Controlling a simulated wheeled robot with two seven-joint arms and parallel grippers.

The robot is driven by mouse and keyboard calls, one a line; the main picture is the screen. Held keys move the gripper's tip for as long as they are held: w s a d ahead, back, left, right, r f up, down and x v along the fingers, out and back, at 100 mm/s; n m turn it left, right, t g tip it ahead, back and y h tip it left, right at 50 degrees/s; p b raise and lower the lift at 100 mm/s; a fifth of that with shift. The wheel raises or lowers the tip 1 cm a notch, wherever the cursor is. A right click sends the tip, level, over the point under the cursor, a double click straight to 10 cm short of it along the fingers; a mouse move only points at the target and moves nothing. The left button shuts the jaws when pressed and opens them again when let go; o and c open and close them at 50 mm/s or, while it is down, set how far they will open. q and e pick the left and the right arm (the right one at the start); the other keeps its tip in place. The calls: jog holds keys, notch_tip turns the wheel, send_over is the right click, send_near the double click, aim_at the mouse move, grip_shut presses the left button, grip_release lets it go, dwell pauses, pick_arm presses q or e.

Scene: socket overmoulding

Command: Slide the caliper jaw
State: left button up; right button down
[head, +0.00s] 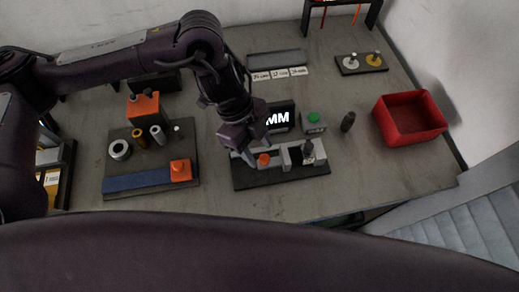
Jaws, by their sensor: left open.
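The caliper (292,154) is a light grey gauge on a dark base (285,178) near the table's front middle. An orange knob (263,159) sits on its left part, and a dark metal piece (308,151) stands at its right part. My left gripper (250,155) points down at the caliper's left end, close to the orange knob. It is open, with nothing seen between its fingers. Whether a finger touches the knob or jaw I cannot tell. The gripper hides some of the caliper's left end. My right gripper is not in view.
A display reading MM (278,118) and a box with a green button (313,122) stand behind the caliper. A small dark cylinder (348,121) and a red bin (409,118) are to the right. A dark board with parts (117,179) lies left.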

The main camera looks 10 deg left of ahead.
pick_arm(q)
jog(key=v, duration=0.6)
jog(key=shift+f, duration=0.1)
dwell(0.4)
